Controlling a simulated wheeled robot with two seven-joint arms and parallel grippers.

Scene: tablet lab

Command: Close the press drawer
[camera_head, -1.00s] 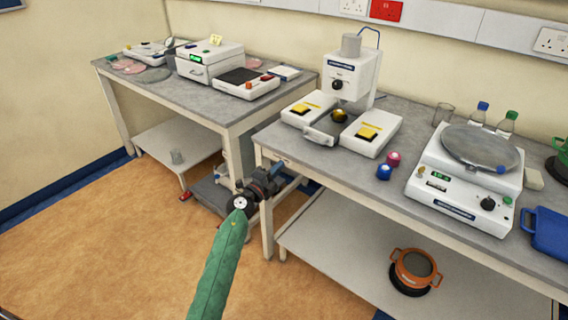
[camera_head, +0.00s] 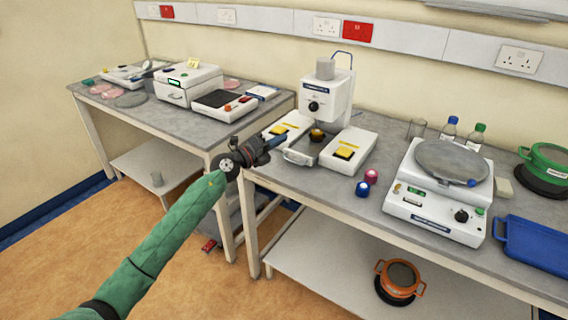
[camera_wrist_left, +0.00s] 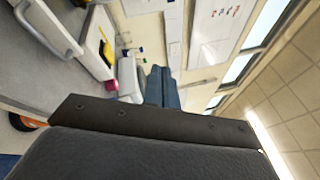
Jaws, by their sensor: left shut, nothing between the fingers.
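A handle (camera_wrist_left: 70,47) also shows at the upper left of the left wrist view. My left gripper (camera_head: 278,130) is shut and empty, at tabletop height by the left block, left of the drawer handle and apart from it. Its blue fingers (camera_wrist_left: 162,88) lie together in the left wrist view. My right gripper is out of view.
A blue and a pink small pot (camera_head: 371,176) stand right of the press. A round-plate device (camera_head: 432,218), bottles and a blue tray (camera_head: 535,243) are farther right. The left table (camera_head: 150,118) holds other instruments. The tabletop before the pots is clear.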

